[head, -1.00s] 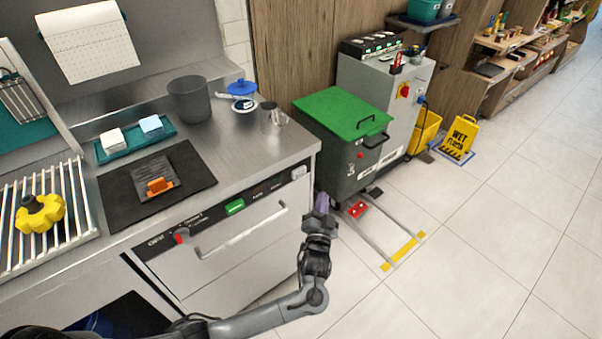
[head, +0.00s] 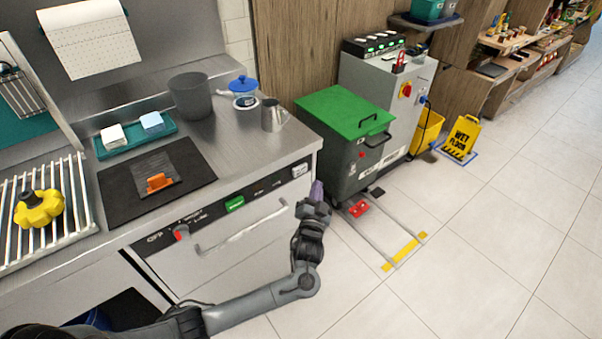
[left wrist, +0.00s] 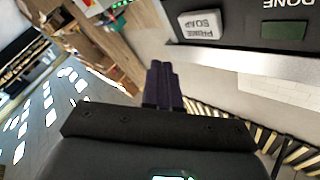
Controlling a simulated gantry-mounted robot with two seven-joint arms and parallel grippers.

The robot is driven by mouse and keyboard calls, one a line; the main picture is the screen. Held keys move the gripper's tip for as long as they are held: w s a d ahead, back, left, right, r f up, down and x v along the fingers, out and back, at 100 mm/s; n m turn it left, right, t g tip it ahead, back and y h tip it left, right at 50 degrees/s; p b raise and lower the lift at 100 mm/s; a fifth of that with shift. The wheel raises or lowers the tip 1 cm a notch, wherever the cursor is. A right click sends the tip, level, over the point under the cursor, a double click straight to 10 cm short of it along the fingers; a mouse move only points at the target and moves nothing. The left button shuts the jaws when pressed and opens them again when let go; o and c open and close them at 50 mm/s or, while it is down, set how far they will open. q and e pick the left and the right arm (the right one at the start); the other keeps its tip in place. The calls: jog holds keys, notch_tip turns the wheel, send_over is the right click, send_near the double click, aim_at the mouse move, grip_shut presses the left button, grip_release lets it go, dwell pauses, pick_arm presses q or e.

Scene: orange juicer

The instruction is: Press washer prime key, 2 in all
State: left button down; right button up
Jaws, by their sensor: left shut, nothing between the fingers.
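The washer (head: 240,235) stands under the counter at left, with a dark control strip along its top. A white key (head: 300,170) sits at the strip's right end. In the left wrist view a white key (left wrist: 201,25) reads "PRIME SOAP" upside down, beside a dark green piece (left wrist: 284,31) marked "DONE". My left gripper (head: 317,189) is shut and empty, just below and right of the white key in the head view. Its purple fingers (left wrist: 163,76) point toward the panel, with a visible gap to the key in the picture. My right gripper is not in view.
A green-lidded grey bin (head: 345,112) stands right of the washer, close beyond my left gripper. A pitcher (head: 273,115) stands near the counter corner. The tiled floor at right is open, with a yellow wet-floor sign (head: 461,138) farther back.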

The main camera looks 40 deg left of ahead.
aim_at(300, 170)
pick_arm(q)
jog(key=a, duration=0.2)
jog(key=w+a, duration=0.1)
jog(key=a, duration=0.1)
jog(key=shift+a, duration=0.35)
jog(key=shift+s, duration=0.1)
dwell(0.3)
dwell(0.9)
dwell(0.7)
jog(key=shift+a, duration=0.15)
jog(key=shift+a, duration=0.25)
